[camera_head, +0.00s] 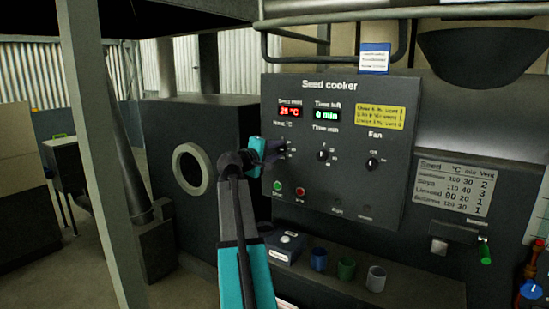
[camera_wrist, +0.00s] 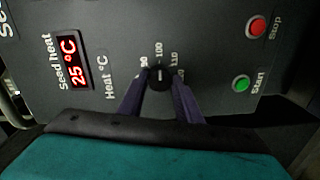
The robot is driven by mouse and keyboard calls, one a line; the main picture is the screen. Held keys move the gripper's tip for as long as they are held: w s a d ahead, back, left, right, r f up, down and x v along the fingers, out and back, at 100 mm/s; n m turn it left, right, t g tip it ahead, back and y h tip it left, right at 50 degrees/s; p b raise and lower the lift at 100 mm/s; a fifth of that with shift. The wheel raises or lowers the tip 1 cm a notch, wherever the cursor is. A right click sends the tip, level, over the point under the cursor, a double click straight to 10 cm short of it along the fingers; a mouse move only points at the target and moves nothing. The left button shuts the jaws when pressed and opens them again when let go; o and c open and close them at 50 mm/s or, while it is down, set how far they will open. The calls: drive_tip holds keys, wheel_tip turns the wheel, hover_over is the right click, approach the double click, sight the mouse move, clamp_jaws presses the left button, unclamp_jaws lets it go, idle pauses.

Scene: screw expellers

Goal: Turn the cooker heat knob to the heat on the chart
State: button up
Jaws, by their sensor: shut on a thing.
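The black heat knob (camera_wrist: 160,77) is on the grey Seed cooker panel (camera_head: 345,90). In the wrist view its pale mark points up toward 100, between 90 and 110. My gripper (camera_wrist: 161,105) is shut on the knob, one dark finger on each side. In the head view my gripper (camera_head: 270,154) is at the panel's left side and covers most of the knob. The chart (camera_head: 455,186) at right lists seeds with °C, min and Vent; the °C column seems to read 100, 110, 90, 120. The seed heat display (camera_head: 290,111) reads 25 °C.
The time knob (camera_head: 323,155) and fan knob (camera_head: 372,163) are to the right. The green start button (camera_head: 277,186) and red stop button (camera_head: 300,192) are below. Several cups, one blue (camera_head: 318,260), stand on the ledge. A blue-and-white card (camera_head: 374,58) tops the panel.

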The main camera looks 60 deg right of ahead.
drive_tip(key=shift+d+r, duration=0.1)
drive_tip(key=shift+r, duration=0.15)
drive_tip(key=o, duration=1)
drive_tip(key=shift+d, duration=0.1)
drive_tip(key=shift+o, duration=0.2)
drive_tip(key=shift+f, duration=0.15)
drive_tip(key=shift+a, duration=0.25)
drive_tip(key=a+b, duration=0.1)
drive_tip(key=a, duration=1.2)
drive_tip(key=shift+a+r, duration=0.25)
drive_tip(key=shift+r, duration=0.2)
